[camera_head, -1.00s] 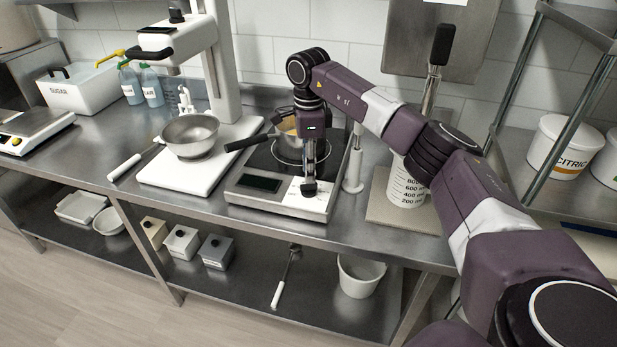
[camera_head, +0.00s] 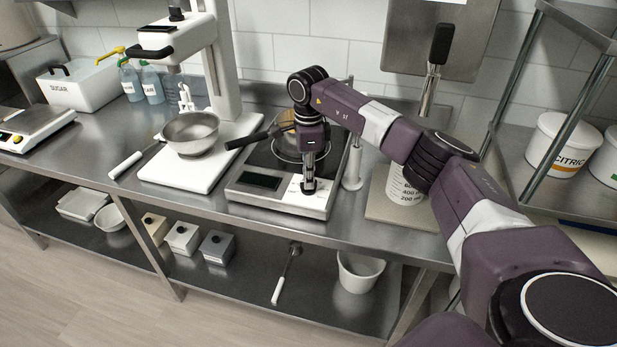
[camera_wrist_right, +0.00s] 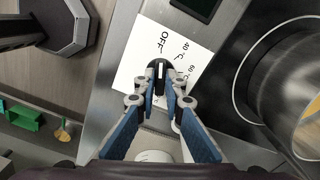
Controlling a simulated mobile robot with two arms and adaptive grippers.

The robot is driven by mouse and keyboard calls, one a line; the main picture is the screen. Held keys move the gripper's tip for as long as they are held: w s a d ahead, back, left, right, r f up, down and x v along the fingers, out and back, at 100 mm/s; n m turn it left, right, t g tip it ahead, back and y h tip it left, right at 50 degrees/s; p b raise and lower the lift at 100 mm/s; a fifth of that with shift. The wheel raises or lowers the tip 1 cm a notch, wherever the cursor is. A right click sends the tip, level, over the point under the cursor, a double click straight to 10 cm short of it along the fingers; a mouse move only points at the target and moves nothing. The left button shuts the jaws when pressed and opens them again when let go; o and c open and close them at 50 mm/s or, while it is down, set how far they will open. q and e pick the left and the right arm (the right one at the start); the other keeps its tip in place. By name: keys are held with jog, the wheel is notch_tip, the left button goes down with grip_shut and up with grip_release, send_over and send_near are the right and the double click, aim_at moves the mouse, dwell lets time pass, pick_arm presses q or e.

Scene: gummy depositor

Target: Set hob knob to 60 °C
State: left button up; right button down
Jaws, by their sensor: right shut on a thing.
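The hob (camera_head: 236,200) stands on the steel counter with a dark display and a white dial plate on its front. The dial plate (camera_wrist_right: 132,72) shows the marks OFF, 40 °C and 60 °C in the right wrist view. The dark hob knob (camera_wrist_right: 158,72) has a white line that points roughly toward OFF. My right gripper (camera_wrist_right: 161,88) is shut on the knob, one finger on each side. In the head view the right gripper (camera_head: 308,187) points down at the hob's front panel and hides the knob. My left gripper is out of view.
A dark-handled pan (camera_head: 248,139) sits on the hob, partly behind my right arm. A steel bowl (camera_head: 190,134) on a white stand is left of the hob. A white upright tool (camera_head: 353,165) and a measuring jug (camera_head: 402,187) stand to the right.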

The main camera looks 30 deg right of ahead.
jog(key=shift+m, duration=0.3)
jog(key=m, duration=0.4)
jog(key=shift+m, duration=0.3)
jog(key=m, duration=0.5)
jog(key=shift+m, duration=0.3)
jog(key=m, duration=0.3)
jog(key=shift+r+p, duration=0.1)
jog(key=shift+p, duration=0.2)
jog(key=shift+w+m, duration=0.1)
jog(key=shift+m, duration=1.8)
jog(key=c, duration=2)
grip_release()
